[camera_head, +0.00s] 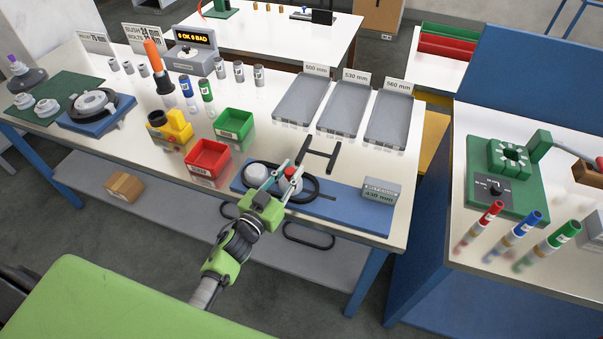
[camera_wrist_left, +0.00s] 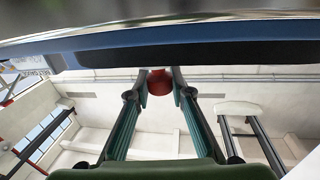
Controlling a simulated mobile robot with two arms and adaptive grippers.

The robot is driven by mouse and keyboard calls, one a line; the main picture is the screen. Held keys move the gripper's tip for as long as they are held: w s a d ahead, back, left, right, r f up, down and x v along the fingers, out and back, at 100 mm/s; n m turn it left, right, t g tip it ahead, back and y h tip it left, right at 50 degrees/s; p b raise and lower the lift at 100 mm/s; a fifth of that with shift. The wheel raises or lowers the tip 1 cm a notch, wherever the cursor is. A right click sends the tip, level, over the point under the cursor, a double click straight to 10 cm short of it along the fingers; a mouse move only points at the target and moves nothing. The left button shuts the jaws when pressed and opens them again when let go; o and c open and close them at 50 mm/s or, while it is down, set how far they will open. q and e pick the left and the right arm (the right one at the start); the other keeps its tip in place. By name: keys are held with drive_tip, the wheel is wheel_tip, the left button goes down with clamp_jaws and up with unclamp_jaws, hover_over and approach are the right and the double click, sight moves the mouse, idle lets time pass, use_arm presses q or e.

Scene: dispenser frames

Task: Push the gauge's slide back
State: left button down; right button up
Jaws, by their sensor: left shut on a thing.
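The gauge is a long blue board (camera_head: 345,207) along the front edge of the white table. A white round pulley (camera_head: 257,174) stands at its left, with a black belt (camera_head: 313,179) lying around it and the slide. The slide carries a red knob (camera_head: 291,171), also seen between the fingers in the left wrist view (camera_wrist_left: 159,82). A grey readout box (camera_head: 381,190) stands at the board's right end; its number is hard to read. My left gripper (camera_head: 289,180) reaches in from the front and is shut on the red knob. My right gripper is not in view.
A red bin (camera_head: 208,159) and a green bin (camera_head: 234,124) stand left of and behind the gauge. A black H-shaped rack (camera_head: 318,154) lies just behind it. Three grey trays stand at the back right, including one labelled 560 mm (camera_head: 389,120). More black belts (camera_head: 309,236) hang below the table's front edge.

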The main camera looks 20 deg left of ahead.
use_arm(q)
drive_tip(key=shift+a, duration=0.4)
drive_tip(key=c, duration=1.8)
unclamp_jaws()
drive_tip(key=shift+a, duration=0.15)
drive_tip(key=shift+s, duration=0.3)
drive_tip(key=s, duration=0.3)
drive_tip(key=s+a, duration=0.1)
drive_tip(key=s, duration=0.3)
drive_tip(key=s+a, duration=0.1)
drive_tip(key=s, duration=0.3)
drive_tip(key=shift+s+a, duration=0.1)
